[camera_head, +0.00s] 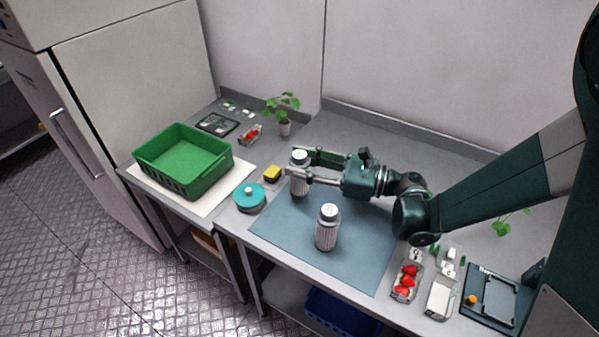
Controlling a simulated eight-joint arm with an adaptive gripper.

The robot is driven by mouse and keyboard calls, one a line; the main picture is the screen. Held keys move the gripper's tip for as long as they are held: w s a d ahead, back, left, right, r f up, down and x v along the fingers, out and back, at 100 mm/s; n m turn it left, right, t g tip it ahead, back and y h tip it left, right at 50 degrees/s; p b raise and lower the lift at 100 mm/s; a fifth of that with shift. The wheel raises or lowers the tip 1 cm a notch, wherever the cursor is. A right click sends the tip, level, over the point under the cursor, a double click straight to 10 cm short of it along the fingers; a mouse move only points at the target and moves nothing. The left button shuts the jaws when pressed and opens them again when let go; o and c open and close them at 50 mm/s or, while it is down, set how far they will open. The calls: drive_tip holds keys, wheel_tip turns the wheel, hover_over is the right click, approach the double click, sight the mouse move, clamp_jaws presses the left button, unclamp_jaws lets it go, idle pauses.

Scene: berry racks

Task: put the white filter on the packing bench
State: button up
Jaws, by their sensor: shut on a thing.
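A white ribbed cylinder with a pale cap (299,187), which looks like the white filter, is upright at the far left part of a blue-grey mat (275,228). My gripper (300,163) reaches in from the right and is shut on its upper part, one finger on each side. Whether its base touches the mat is hard to tell. A second, similar white ribbed cylinder (326,233) stands upright on the mat, nearer the front and apart from the gripper. The mat lies on a grey bench (400,143); I cannot tell which surface is the packing bench.
A teal round lidded pot (249,199) and a yellow block (272,174) are left of the held cylinder. A green crate (185,187) stands on a white sheet further left. A potted plant (284,128) is behind. Strawberry punnets (404,291) stand at front right. The mat's front left is clear.

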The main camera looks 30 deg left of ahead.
drive_tip(key=shift+f+b, duration=0.35)
drive_tip(key=shift+f, duration=1.25)
drive_tip(key=shift+f, duration=0.1)
drive_tip(key=o, duration=0.9)
drive_tip(key=shift+d, duration=0.1)
drive_tip(key=p+v, duration=0.2)
drive_tip(key=v, duration=1)
drive_tip(key=shift+w, duration=0.1)
drive_tip(key=shift+r, duration=0.25)
